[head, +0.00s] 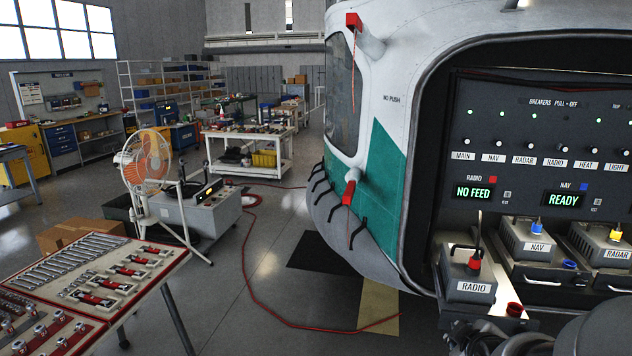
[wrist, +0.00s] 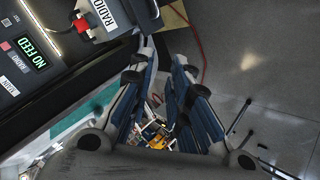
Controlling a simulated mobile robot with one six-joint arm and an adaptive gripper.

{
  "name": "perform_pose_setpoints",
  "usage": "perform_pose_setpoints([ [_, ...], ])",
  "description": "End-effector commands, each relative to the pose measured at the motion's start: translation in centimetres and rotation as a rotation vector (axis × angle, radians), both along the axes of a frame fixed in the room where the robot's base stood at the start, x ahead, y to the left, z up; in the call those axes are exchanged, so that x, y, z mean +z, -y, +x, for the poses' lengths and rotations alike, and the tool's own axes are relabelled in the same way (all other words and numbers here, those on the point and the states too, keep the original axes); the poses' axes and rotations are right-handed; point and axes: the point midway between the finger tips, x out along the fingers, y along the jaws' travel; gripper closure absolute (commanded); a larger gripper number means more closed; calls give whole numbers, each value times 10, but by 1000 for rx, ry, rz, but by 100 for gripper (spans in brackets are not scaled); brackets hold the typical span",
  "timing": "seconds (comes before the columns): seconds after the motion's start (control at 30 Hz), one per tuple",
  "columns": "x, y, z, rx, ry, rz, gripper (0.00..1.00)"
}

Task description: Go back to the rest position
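My gripper (wrist: 164,62) shows in the wrist view with its two blue-padded fingers apart. Nothing is held between them; floor and distant clutter show through the gap. The RADIO unit (wrist: 112,14) with its red connector (wrist: 82,26) is close by at the upper left of that view. In the head view the grey RADIO unit (head: 468,287) is at the left of the helicopter's equipment bay, with a red plug (head: 475,260) on top. My gripper's fingers cannot be made out in the head view.
The bay panel (head: 545,135) reads NO FEED for radio and READY for NAV. NAV (head: 533,247) and RADAR (head: 602,245) units stand right of RADIO. A tool table (head: 150,262) is at left, a fan (head: 147,160) behind it. Floor between table and helicopter is open, crossed by a red hose (head: 262,298).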

Motion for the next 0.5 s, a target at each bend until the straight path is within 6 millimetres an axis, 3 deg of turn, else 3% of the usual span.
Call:
perform_pose_setpoints([
  [0.03,16,-17,-15,-38,-13,57,83],
  [0.2,44,-67,-81,-204,-107,280,83],
  [0.4,59,-117,-171,-386,-232,502,83],
  [0.5,61,-133,-207,-451,-286,571,83],
])
